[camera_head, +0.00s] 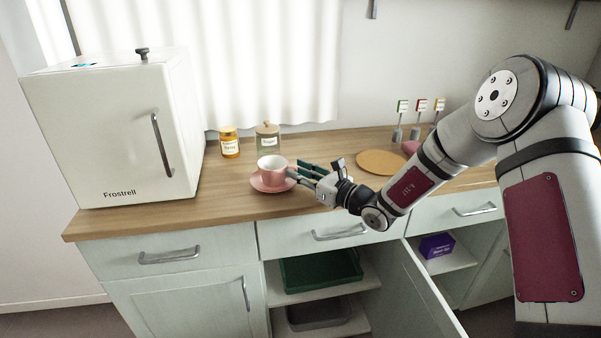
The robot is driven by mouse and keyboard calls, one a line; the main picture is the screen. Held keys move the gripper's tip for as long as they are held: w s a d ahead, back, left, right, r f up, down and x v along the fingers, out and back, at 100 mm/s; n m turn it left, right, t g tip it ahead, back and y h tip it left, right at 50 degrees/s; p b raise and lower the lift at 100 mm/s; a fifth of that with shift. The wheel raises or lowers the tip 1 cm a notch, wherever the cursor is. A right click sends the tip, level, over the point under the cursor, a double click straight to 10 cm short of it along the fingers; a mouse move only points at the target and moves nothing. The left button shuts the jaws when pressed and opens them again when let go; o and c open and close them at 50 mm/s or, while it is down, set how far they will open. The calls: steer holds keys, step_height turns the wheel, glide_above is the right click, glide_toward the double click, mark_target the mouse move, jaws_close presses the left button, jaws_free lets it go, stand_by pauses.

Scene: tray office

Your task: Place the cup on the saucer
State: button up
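The pink cup (269,174) with a pale inside stands upright at the pink saucer (258,186) on the wooden counter. From this view the cup appears to be over the saucer's middle, but I cannot tell if its base touches the saucer. My gripper (295,172) reaches in from the right, its fingertips right at the cup's right side, where a handle may be hidden. A gap shows between the fingers, but whether they are closed on part of the cup is too small to tell.
A white Frostrell fridge (110,130) stands on the left. An orange-labelled jar (230,143) and a lidded glass jar (268,138) stand behind the cup. A round wooden board (380,162) lies to the right. A cabinet door (418,290) hangs open below.

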steer(key=shift+r, duration=0.1)
steer(key=shift+d, duration=0.15)
steer(key=p+v, duration=0.1)
steer(key=v, duration=1)
steer(key=shift+s+d, duration=0.25)
steer(key=shift+s, duration=0.1)
steer(key=shift+r, duration=0.1)
